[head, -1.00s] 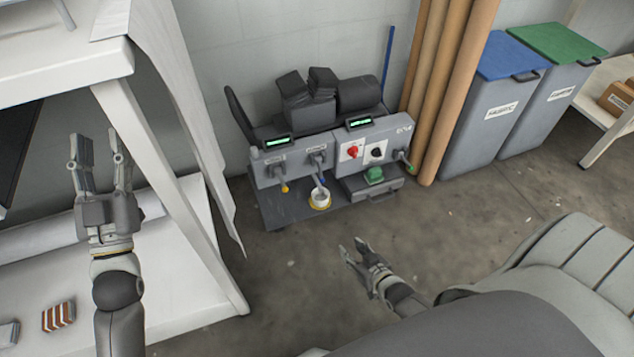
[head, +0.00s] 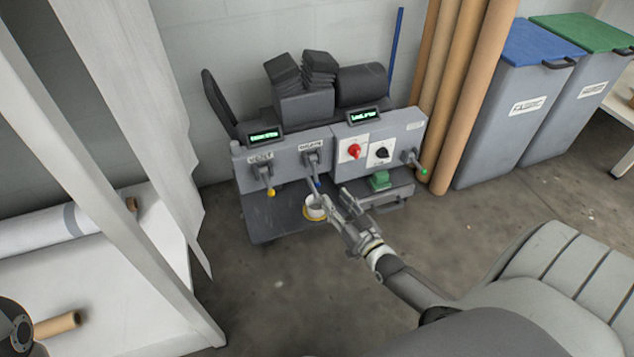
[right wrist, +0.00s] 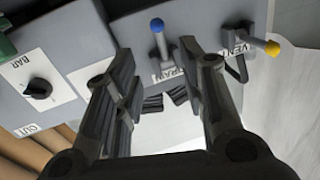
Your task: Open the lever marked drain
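The drain lever (head: 314,170) is a grey handle with a blue tip on the press's front panel. Its label is too small to read clearly in the head view. In the right wrist view the blue-tipped lever (right wrist: 159,38) stands just beyond my fingertips, near a label reading DRAIN (right wrist: 168,74). My right gripper (head: 338,202) is open and empty, just below and in front of the lever; its two spread fingers (right wrist: 165,72) also show in the right wrist view. I see no contact with the lever. My left gripper is out of view.
A yellow-tipped lever (head: 266,180), marked VENT in the wrist view, is left of the drain lever. A green-tipped lever (head: 416,164) is at the right end. A white cup (head: 315,208) sits below. Red (head: 354,151) and black (head: 382,153) knobs are on the panel. A white table (head: 150,275) stands left.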

